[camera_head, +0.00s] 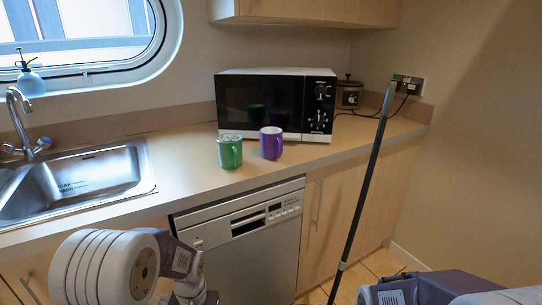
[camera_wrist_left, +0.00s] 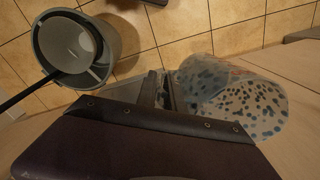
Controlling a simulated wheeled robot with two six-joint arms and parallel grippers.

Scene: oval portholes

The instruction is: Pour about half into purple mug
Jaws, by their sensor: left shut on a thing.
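The purple mug (camera_head: 271,144) stands upright on the counter in front of the microwave; its contents cannot be made out. A green mug (camera_head: 230,154) stands upright just left of it, with something pale at its top. My left gripper (camera_wrist_left: 167,97) is shut on a pale, translucent-looking vessel with dark blue-grey spots (camera_wrist_left: 245,105) in the left wrist view. What is inside it cannot be told. My left arm is low in front of the counter in the head view, well short of the mugs; the spotted vessel is not seen there. My right gripper is out of view.
A microwave (camera_head: 276,103) stands behind the mugs. A sink (camera_head: 78,183) is at left, a dishwasher (camera_head: 245,240) below the counter. A long pole (camera_head: 368,180) leans at right. A grey bin (camera_wrist_left: 78,50) stands on the tiled floor. The counter before the mugs is clear.

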